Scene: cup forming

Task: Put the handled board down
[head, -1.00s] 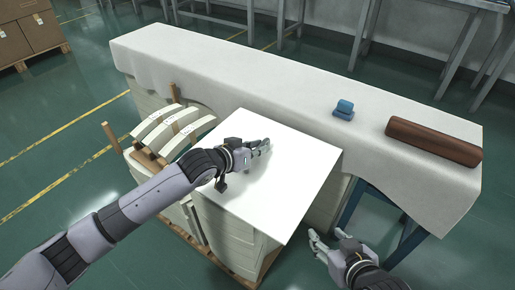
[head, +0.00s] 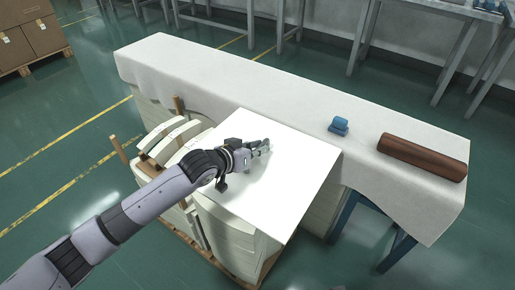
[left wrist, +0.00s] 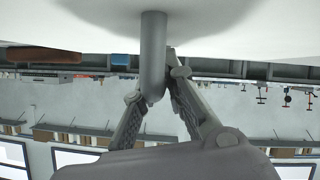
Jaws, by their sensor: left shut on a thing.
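The handled board is a flat white square (head: 285,185) in the middle of the head view. My left gripper (head: 262,148) is above it, near its far left part. In the left wrist view the board's pale face (left wrist: 230,25) fills the top edge, and a grey round handle (left wrist: 153,35) stands out from it. My left gripper's fingers (left wrist: 154,78) are on both sides of this handle, shut on it. The board lies over stacks of cream sheets (head: 225,235); I cannot tell whether it touches them. My right gripper is not in view.
A long cloth-covered table (head: 270,85) runs behind the board. It bears a blue block (head: 339,125) and a brown roll (head: 423,156) at the right. Curved pale pieces (head: 165,138) and wooden posts (head: 119,150) are left of the board. The green floor is clear at front right.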

